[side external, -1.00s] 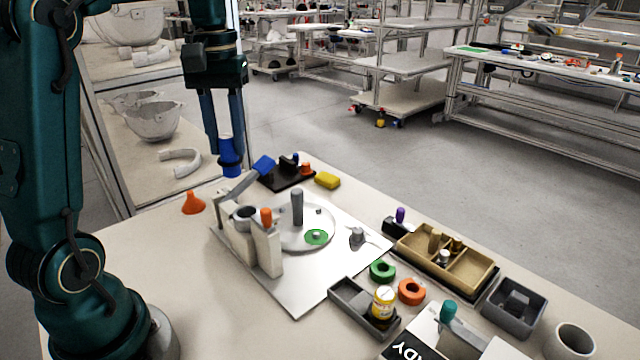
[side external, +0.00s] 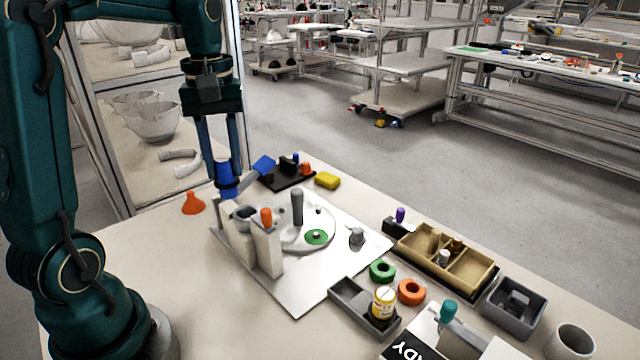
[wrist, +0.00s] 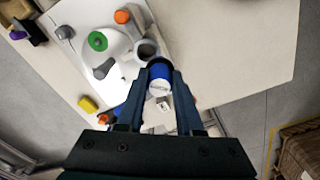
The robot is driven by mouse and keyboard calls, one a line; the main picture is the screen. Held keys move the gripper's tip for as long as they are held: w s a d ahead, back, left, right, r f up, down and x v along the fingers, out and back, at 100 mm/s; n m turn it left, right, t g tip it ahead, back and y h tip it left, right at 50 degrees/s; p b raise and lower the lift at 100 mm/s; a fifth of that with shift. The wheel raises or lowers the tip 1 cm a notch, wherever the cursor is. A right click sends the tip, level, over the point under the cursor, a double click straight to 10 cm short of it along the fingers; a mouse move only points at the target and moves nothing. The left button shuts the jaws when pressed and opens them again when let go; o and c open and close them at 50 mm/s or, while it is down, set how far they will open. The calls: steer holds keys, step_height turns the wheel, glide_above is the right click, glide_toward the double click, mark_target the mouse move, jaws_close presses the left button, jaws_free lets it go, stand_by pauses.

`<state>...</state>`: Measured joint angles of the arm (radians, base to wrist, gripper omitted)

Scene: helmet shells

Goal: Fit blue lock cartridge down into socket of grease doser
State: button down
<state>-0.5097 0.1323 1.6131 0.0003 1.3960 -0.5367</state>
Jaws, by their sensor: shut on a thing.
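My gripper (side external: 225,162) is shut on the blue lock cartridge (side external: 226,183), which hangs nearly upright below the fingers. In the wrist view the cartridge (wrist: 160,72) sits between the fingertips (wrist: 158,80), with a pale end face showing. The grease doser (side external: 266,250) stands on a light metal plate, and its grey ring-shaped socket (side external: 243,213) is at its rear left. The cartridge is above and to the left of the socket in the side view. In the wrist view the socket (wrist: 147,48) is just beyond the cartridge, its dark opening partly visible. Whether they touch is unclear.
A lever with a blue end (side external: 263,166) rises beside the socket, close to the cartridge. An orange-topped post (side external: 266,217) and a grey post (side external: 297,206) stand on the plate. An orange funnel (side external: 193,203) is at left. Trays and rings lie to the right.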

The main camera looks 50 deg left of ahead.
steer(key=shift+w+d+f, duration=0.3)
steer(key=shift+f, duration=0.6)
steer(key=shift+w+d+f, duration=0.3)
steer(key=shift+f, duration=0.65)
steer(key=shift+w+d+f, duration=0.3)
steer(key=shift+f, duration=0.6)
steer(key=c, duration=0.6)
jaws_free()
steer(key=shift+f, duration=0.15)
steer(key=shift+o, duration=0.2)
step_height(320, 180, up, 11)
steer(key=s+d+f+m+t, duration=0.5)
steer(key=s+d+m, duration=0.4)
steer(key=d+m, duration=0.2)
steer(key=shift+s+f+m+t, duration=0.3)
steer(key=shift+f+m, duration=0.2)
steer(key=shift+f, duration=0.35)
